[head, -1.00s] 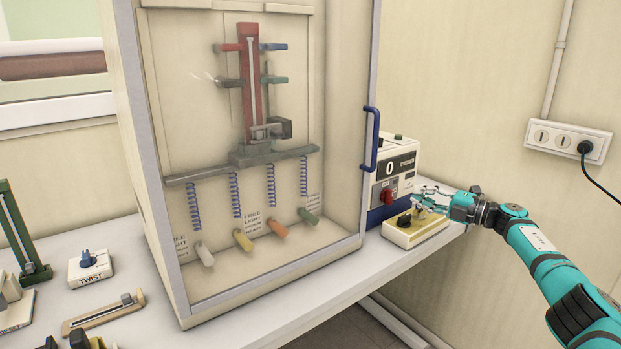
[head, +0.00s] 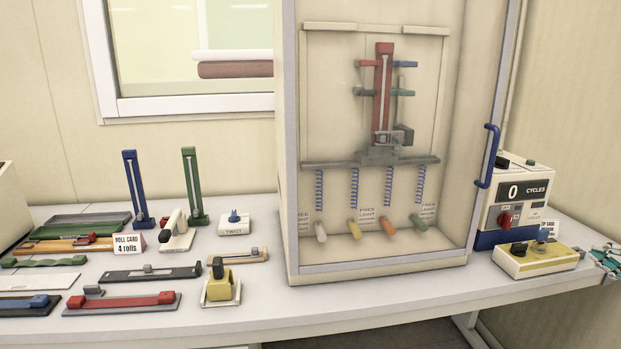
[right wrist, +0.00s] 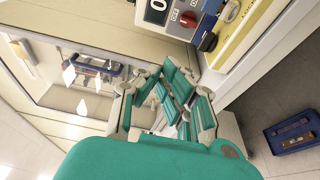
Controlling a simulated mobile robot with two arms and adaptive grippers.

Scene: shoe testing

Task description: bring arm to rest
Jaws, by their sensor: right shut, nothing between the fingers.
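My right gripper (head: 604,256), teal and grey, shows only in part at the right edge of the head view, beside the cream control box (head: 536,259). The rest of the right arm is outside that view. In the right wrist view the gripper (right wrist: 172,88) is shut with nothing held, and the yellow-topped control box (right wrist: 243,32) lies above and to its right. My left arm and gripper are not in view.
A glass-fronted test cabinet (head: 290,180) with a blue handle (head: 487,156) stands on the white table (head: 330,297). A cycle counter (head: 515,195) reading 0 stands right of it. Several fixtures and a roll card (head: 129,243) fill the left side. A blue tray (right wrist: 292,131) lies on the floor.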

